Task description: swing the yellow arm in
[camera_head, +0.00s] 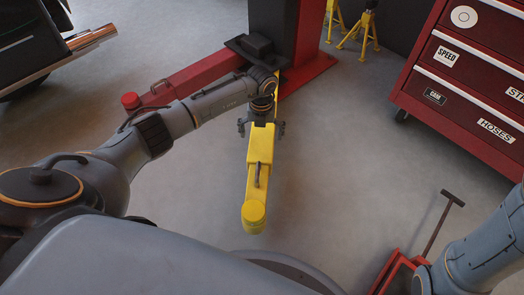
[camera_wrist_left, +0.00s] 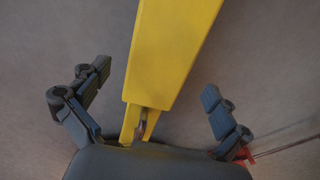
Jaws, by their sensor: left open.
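The yellow arm (camera_head: 260,145) reaches out from the foot of the red lift post toward the bottom of the head view. It carries a small grey handle and ends in a round yellow pad (camera_head: 253,214). My left gripper (camera_head: 262,129) is open over the arm's inner part, one finger to each side. In the left wrist view the yellow arm (camera_wrist_left: 172,50) runs between the spread fingers of the gripper (camera_wrist_left: 155,82), with gaps at both sides. My wrist hides part of the arm's post end. My right gripper is out of view.
The red lift post (camera_head: 285,30) stands behind, with a red arm (camera_head: 190,80) reaching left. A red drawer cabinet (camera_head: 465,85) stands at right. A red floor jack with a handle (camera_head: 435,225) is at lower right. Yellow stands (camera_head: 358,35) are at the back. Floor beside the yellow arm is clear.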

